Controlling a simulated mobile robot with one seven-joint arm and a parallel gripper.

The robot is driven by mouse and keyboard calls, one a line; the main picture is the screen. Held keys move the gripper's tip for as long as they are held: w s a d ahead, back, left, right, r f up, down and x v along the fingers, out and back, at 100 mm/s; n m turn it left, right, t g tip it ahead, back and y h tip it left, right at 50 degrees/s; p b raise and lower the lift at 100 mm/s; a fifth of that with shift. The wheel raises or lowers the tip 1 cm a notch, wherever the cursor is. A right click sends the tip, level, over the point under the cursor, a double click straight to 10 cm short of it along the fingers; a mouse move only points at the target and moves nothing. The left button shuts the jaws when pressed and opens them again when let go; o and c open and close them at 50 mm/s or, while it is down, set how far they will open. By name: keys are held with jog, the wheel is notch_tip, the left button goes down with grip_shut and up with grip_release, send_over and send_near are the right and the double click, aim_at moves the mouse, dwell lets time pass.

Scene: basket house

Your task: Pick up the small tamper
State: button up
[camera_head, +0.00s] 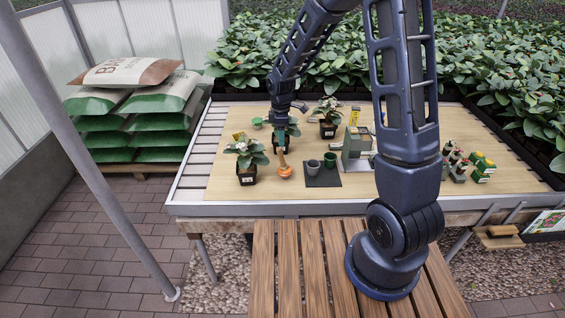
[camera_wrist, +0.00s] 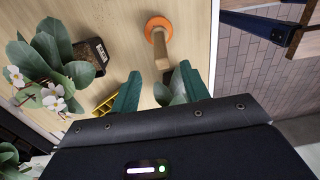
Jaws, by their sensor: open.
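The small tamper, with an orange round base and a wooden handle, shows on the wooden table top (camera_head: 225,183) in the head view (camera_head: 285,171). It also shows in the wrist view (camera_wrist: 158,28), where its handle points toward my gripper (camera_wrist: 160,72). My gripper is open, with its two teal fingers apart. The handle end shows at the gap between the fingertips, and I cannot tell whether it touches them. In the head view my gripper (camera_head: 280,149) is just above the tamper.
A potted white-flowered plant (camera_head: 247,159) stands close left of the tamper. A dark mat (camera_head: 322,181) with two small pots lies to the right. A grey-green machine (camera_head: 356,143) and another potted plant (camera_head: 328,113) stand farther off. The table's front left is clear.

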aim_at(282, 166)
jog(key=f, duration=1)
jog(key=shift+s+f, duration=0.25)
jog(key=shift+f, duration=0.05)
jog(key=shift+d, duration=0.1)
grip_shut()
